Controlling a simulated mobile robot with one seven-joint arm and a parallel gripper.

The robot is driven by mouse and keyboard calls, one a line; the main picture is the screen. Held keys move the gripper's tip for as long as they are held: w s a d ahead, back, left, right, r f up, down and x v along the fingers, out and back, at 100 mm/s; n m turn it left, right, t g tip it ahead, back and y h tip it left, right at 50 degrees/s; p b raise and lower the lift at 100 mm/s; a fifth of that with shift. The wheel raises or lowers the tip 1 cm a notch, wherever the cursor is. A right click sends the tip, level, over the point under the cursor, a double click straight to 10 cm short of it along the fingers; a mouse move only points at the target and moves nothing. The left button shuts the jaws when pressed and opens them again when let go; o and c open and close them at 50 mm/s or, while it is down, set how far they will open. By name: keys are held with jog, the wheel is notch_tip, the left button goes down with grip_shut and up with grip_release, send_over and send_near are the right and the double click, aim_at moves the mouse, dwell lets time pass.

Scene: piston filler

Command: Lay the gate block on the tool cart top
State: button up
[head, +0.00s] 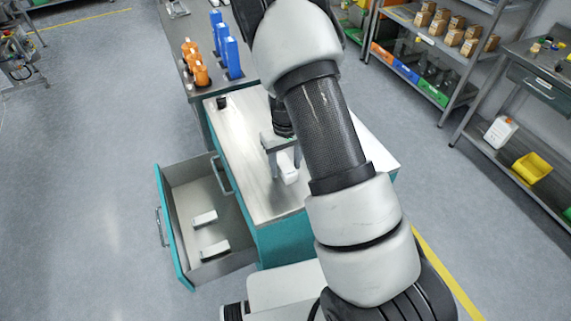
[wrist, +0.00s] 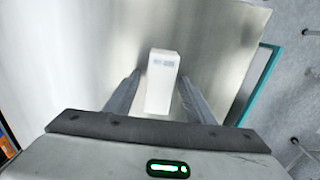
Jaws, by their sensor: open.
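A white block (head: 289,173) with a small grey-blue marking, seemingly the gate block, is on the pale metal top of the teal tool cart (head: 246,150). My gripper (head: 284,165) is over the cart top with its fingers pointing down. In the wrist view, the block (wrist: 162,82) lies between the two fingers of my gripper (wrist: 160,80). The fingers are spread, with a visible gap on each side of the block. Part of the block is hidden behind the fingers in the head view.
The cart's drawer (head: 185,175) stands open at the left, with two white pieces (head: 205,219) inside. A small black object (head: 221,103) sits at the cart top's far left corner. Orange bottles (head: 200,74) and blue bottles (head: 233,58) stand on the counter beyond. The cart top's left part is clear.

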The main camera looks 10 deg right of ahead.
notch_tip(320, 180, up, 12)
notch_tip(320, 180, up, 14)
jog(key=m+t+y, duration=0.1)
jog(key=t, duration=0.1)
send_over(286, 165)
jog(key=s+a, duration=0.1)
jog(key=s, duration=0.6)
jog(key=s+r+m+t+h, duration=0.1)
jog(key=s+r+t, duration=0.2)
jog(key=s+r, duration=0.5)
jog(key=s+d, duration=0.1)
jog(key=s, duration=0.7)
jog(key=shift+t+b, duration=0.3)
jog(key=shift+b, duration=0.05)
jog(key=shift+a+r, duration=0.1)
jog(key=shift+a, duration=0.05)
